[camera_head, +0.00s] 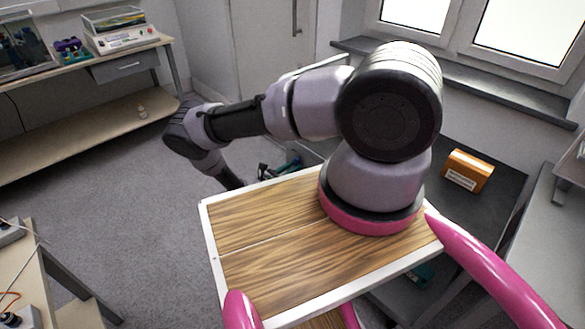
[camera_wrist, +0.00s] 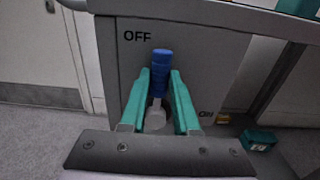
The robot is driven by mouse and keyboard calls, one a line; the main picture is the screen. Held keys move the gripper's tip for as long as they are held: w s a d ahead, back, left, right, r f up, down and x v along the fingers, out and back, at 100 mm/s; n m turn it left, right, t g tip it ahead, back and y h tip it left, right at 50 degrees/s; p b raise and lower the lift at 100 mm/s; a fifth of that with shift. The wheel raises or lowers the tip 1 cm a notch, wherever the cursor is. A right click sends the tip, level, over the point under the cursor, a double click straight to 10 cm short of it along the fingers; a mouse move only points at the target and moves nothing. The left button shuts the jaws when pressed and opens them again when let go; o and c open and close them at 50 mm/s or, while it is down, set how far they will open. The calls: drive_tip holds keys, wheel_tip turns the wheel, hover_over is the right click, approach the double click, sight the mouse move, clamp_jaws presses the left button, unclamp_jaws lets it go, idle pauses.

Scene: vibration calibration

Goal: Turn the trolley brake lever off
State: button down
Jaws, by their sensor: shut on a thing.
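The brake lever (camera_wrist: 161,62) shows in the wrist view as a blue handle on a pale base, standing nearly upright in front of a grey trolley panel (camera_wrist: 205,60). Its tip is just right of and below the OFF label (camera_wrist: 137,36). The ON label (camera_wrist: 206,114) is lower right. My gripper (camera_wrist: 159,76) has its two green fingers on either side of the handle, shut on it. In the head view my arm reaches left and down; the lever and fingertips cannot be made out there.
A small green box (camera_wrist: 259,140) lies right of the panel in the wrist view. In the head view, an orange box (camera_head: 467,171) rests on a dark grey surface (camera_head: 480,215) at right. A bench (camera_head: 125,60) with devices stands far left. The grey floor (camera_head: 110,190) at left is mostly clear.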

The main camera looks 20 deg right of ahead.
drive_tip(key=shift+a, duration=0.1)
drive_tip(key=c, duration=0.6)
unclamp_jaws()
drive_tip(key=shift+c, duration=0.2)
drive_tip(key=v, duration=1)
drive_tip(key=shift+a, duration=0.35)
drive_tip(key=shift+s, duration=0.1)
